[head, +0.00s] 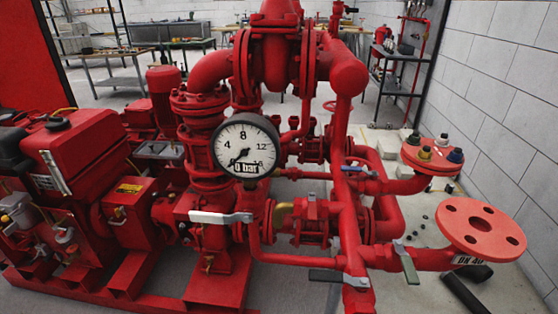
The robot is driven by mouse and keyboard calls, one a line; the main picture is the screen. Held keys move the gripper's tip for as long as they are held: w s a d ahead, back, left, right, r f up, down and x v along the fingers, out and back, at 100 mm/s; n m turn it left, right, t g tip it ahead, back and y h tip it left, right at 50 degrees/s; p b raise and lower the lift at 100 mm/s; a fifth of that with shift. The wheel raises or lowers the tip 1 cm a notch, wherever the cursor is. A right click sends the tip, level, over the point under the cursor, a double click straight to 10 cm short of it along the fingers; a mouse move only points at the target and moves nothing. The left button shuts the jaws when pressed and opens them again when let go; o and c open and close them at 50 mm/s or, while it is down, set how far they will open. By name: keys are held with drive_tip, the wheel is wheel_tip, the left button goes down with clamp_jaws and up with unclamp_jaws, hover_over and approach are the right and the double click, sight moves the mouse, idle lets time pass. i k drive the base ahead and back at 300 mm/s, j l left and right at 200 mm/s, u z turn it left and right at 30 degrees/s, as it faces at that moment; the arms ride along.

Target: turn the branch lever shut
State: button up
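Several levers show on the red pumpset, and I cannot tell for sure which one the task calls the branch lever. A grey-green lever (407,263) sits on the lower right branch pipe, which ends in a large red flange (482,229) marked DN 40. This lever points down and toward me, across its pipe. A dark lever (338,277) lies sideways on the lower pipe left of it. A blue-grey lever (360,171) lies along the upper right branch. A pale lever (220,217) is below the gauge.
A round pressure gauge (245,146) stands in the middle, its needle toward the low end. Red engine housings (90,145) fill the left. A grey block wall (500,110) closes the right side; workbenches stand behind.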

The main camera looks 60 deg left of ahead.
sight(344, 169)
drive_tip(key=u, duration=0.45)
drive_tip(key=i+u, duration=0.15)
drive_tip(key=u, duration=0.35)
drive_tip(key=l+u, duration=0.1)
drive_tip(key=u, duration=0.35)
drive_tip(key=i+u, duration=0.1)
drive_tip(key=u, duration=0.4)
drive_tip(key=l, duration=1.3)
